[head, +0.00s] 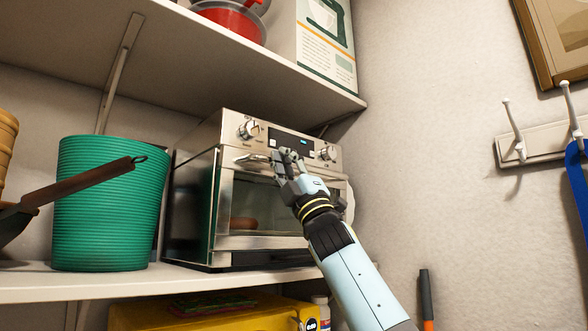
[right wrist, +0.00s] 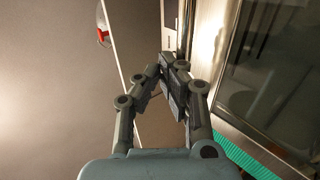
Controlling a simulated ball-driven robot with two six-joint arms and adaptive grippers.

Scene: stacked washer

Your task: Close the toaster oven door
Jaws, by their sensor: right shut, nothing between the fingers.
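The silver toaster oven (head: 195,205) stands on the middle shelf in the head view. Its glass door (head: 262,205) is upright at the front, with a metal handle (head: 251,158) along its top. I cannot tell whether the door is fully flush. My right gripper (head: 287,158) is shut and empty in front of the door's top edge, near the handle and below the control panel; it hides part of both. In the right wrist view the closed fingers (right wrist: 174,74) are beside the metal door frame (right wrist: 228,122); contact is unclear. My left gripper is not in view.
A ribbed green bin (head: 110,205) and a brown-handled pan (head: 80,182) stand left of the oven. An upper shelf (head: 200,55) hangs close above. A wall hook rack (head: 535,140) is at right.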

